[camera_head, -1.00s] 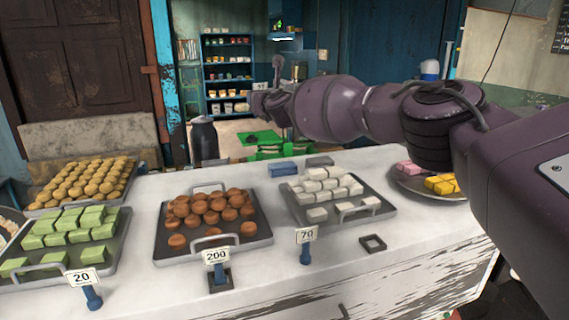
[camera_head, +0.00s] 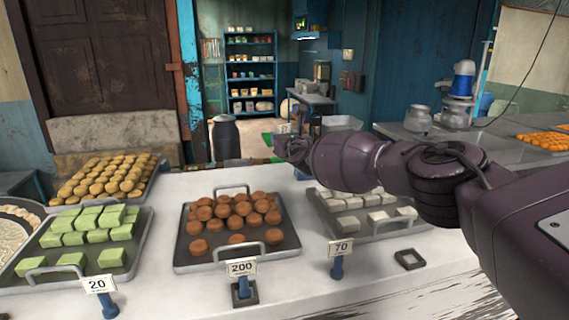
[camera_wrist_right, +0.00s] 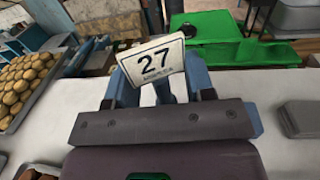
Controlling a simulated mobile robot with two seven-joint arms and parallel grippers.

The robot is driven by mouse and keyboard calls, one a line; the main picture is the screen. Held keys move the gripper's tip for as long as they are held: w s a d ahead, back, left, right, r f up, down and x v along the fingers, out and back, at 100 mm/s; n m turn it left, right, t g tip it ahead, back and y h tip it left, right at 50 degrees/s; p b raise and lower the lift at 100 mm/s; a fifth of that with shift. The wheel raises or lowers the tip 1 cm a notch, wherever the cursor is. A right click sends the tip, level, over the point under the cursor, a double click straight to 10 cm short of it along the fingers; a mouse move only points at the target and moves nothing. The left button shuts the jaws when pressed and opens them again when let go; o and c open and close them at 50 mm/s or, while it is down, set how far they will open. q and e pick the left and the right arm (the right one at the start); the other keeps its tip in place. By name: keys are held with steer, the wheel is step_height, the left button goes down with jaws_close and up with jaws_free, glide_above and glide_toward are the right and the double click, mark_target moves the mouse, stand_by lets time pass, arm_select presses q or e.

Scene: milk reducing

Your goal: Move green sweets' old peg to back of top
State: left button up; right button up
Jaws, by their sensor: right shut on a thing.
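My right gripper (camera_wrist_right: 158,92) is shut on a price peg with a white "27" card (camera_wrist_right: 152,66), seen upright and slightly tilted in the right wrist view. In the head view, the right gripper (camera_head: 293,145) is over the back edge of the white counter, behind the brown and white sweets; the card cannot be read there. The green sweets (camera_head: 91,228) lie on a metal tray at the left of the counter. A blue peg with a "20" card (camera_head: 98,286) stands in front of them. My left gripper is not in view.
Brown sweets (camera_head: 236,211) have a "200" peg (camera_head: 242,270) in front; white sweets (camera_head: 375,217) have a "70" peg (camera_head: 340,250). Yellow-brown sweets (camera_head: 105,182) are at back left. An empty dark peg base (camera_head: 409,259) lies right. A green object (camera_wrist_right: 238,38) lies beyond the card.

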step_height(320, 180, down, 4)
steer(key=shift+r+b, duration=0.25)
steer(key=shift+b, duration=0.05)
steer(key=shift+f+b, duration=0.5)
steer(key=shift+f, duration=1.35)
steer(key=shift+f+b, duration=0.3)
steer(key=shift+f, duration=0.1)
steer(key=shift+f, duration=0.25)
steer(key=o, duration=1)
steer(key=shift+r, duration=0.1)
